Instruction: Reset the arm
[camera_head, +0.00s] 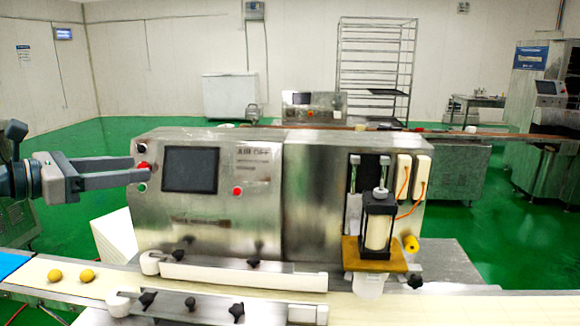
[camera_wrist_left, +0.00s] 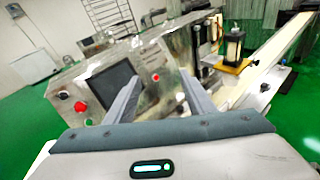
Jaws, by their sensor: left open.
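My left arm comes in from the left in the head view. Its gripper (camera_head: 140,170) is at the left edge of the machine's front panel, at the height of the red button (camera_head: 144,167). In the left wrist view the two fingers of this gripper (camera_wrist_left: 160,92) stand apart with nothing between them. The encrusting machine (camera_head: 262,215) is a steel box with a dark screen (camera_head: 190,170) and a second red button (camera_head: 238,191). The fingertips look close to the panel; I cannot tell whether they touch it. My right gripper is not in view.
A pale conveyor belt (camera_head: 130,287) runs along the front, with two yellow balls (camera_head: 70,275) on its left part. White guide bars (camera_head: 245,277) lie over the belt. A stamping unit (camera_head: 378,225) stands at the right.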

